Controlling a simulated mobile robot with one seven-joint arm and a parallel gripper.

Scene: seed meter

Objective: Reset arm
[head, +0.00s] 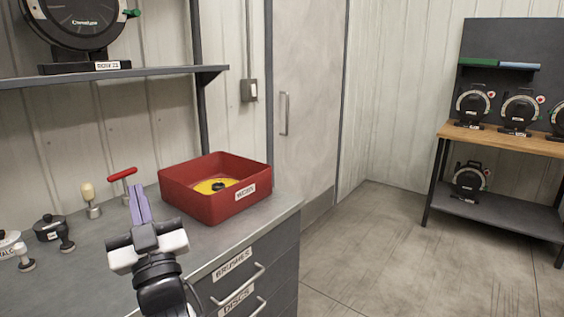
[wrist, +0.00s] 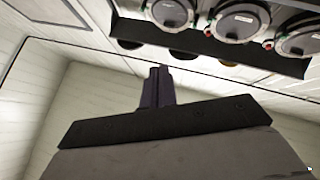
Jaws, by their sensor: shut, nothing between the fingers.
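My gripper (head: 138,205) is raised over the grey counter in the head view, in front and to the left of the red bin. Its two purple-grey fingers are together, with nothing between them. In the wrist view the fingers (wrist: 157,88) also show close together and empty. No object touches the gripper in either view.
The red bin (head: 226,207) on the counter (head: 118,259) holds a yellow disc (head: 213,185). A red-handled tool (head: 123,174), a wooden-knobbed tool (head: 89,196) and dark lidded pieces (head: 47,227) stand left. A shelf (head: 150,72) overhangs. A wooden bench (head: 500,139) with meters stands far right.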

